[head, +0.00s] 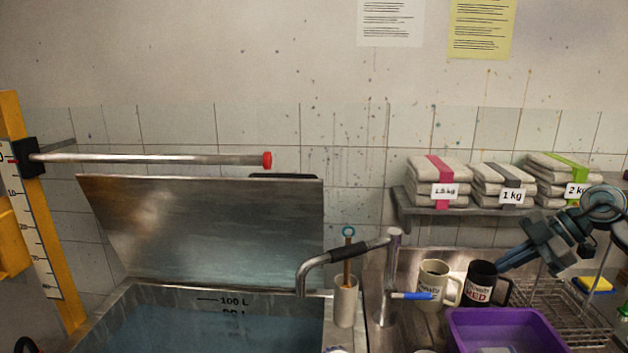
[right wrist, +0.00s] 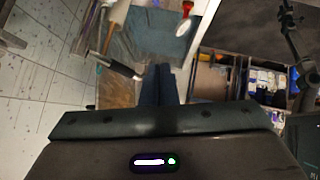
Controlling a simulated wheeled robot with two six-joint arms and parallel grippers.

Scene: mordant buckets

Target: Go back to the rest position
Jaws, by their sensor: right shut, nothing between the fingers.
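My right gripper (head: 506,264) comes in from the right in the head view. Its fingers are shut with nothing between them, and the tips show in front of or just above the black mug (head: 481,284); I cannot tell whether they touch. A cream mug (head: 434,283) stands left of the black one. In the right wrist view my right gripper's fingers (right wrist: 158,84) lie together, pointing over the sink area. My left gripper is not in view.
A purple bin (head: 505,330) and wire rack (head: 560,305) stand below my right gripper. A shelf (head: 455,210) with labelled fabric stacks is behind. A metal tap (head: 393,275) stands left of the mugs. A water tank with raised lid (head: 210,230) is at left.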

